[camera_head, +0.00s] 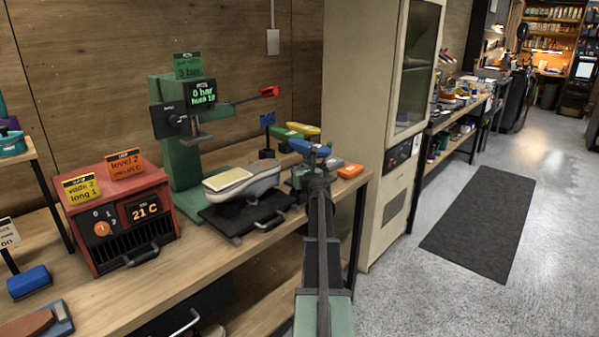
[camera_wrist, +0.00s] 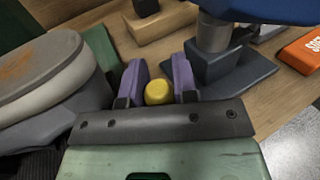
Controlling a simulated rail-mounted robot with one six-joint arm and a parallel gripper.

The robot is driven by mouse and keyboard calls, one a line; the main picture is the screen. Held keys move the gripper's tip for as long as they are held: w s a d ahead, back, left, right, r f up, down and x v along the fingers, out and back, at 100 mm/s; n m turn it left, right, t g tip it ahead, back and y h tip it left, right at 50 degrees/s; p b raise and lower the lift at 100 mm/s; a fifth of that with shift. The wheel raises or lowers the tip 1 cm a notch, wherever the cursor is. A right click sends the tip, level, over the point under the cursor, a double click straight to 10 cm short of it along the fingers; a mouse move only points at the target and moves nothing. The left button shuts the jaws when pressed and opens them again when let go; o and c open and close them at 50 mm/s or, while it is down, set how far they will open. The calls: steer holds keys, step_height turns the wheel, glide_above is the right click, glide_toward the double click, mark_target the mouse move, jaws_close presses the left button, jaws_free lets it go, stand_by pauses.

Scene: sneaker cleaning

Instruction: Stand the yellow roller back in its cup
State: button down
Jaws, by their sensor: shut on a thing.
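My gripper (camera_wrist: 158,85) has its two purple fingers closed on a small yellow piece, which I take to be the yellow roller (camera_wrist: 158,93). Only its rounded yellow end shows between the fingers; the rest is hidden. In the head view my gripper (camera_head: 312,178) is over the right end of the workbench, right of the shoe. A yellow-topped item (camera_head: 304,128) shows behind it at the back of the bench; I cannot tell whether it is part of the held roller. I cannot make out the roller's cup for certain.
A blue-topped item on a metal post and dark base (camera_wrist: 222,68) stands close beyond my fingers. An orange block (camera_wrist: 303,48) lies to its right. The grey shoe (camera_head: 242,184) on its dark plate is at left. A tall cabinet (camera_head: 352,80) borders the bench's right end.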

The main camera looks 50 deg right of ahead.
steer(key=shift+f+b, duration=0.5)
steer(key=shift+f, duration=0.15)
steer(key=c, duration=0.8)
jaws_free()
steer(key=shift+r, duration=0.1)
steer(key=v, duration=1)
steer(key=shift+s+a+p, duration=0.2)
steer(key=shift+s+p, duration=0.1)
steer(key=shift+s, duration=0.05)
